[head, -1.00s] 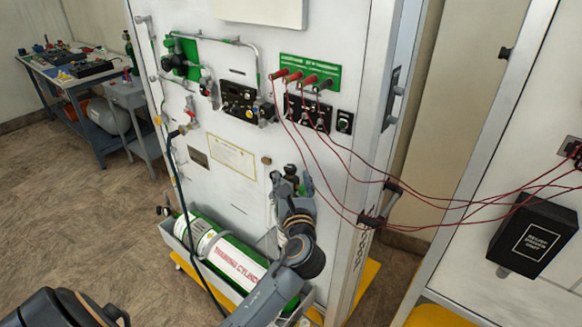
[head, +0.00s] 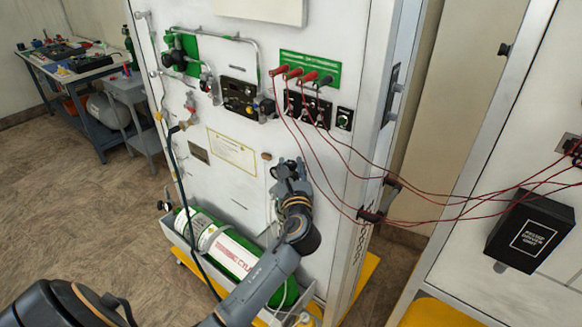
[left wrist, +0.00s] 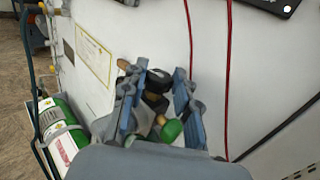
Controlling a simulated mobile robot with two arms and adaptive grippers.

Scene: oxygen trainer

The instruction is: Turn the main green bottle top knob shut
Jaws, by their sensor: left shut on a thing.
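My left gripper (head: 287,168) is in front of the white panel, right of its yellow-edged label. The left wrist view shows the gripper (left wrist: 159,72) with its two blue-grey fingers either side of a dark knob (left wrist: 156,80), shut on it. A green rounded part (left wrist: 172,130) sits close to the palm between the fingers. My gripper and arm hide the knob and its fitting in the head view. A green and white cylinder (head: 205,233) lies in a tray below, partly behind my arm; a dark valve (head: 165,206) is at its left end. My right gripper is not in view.
A workbench (head: 75,75) stands at the back left. The floor at left is clear.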

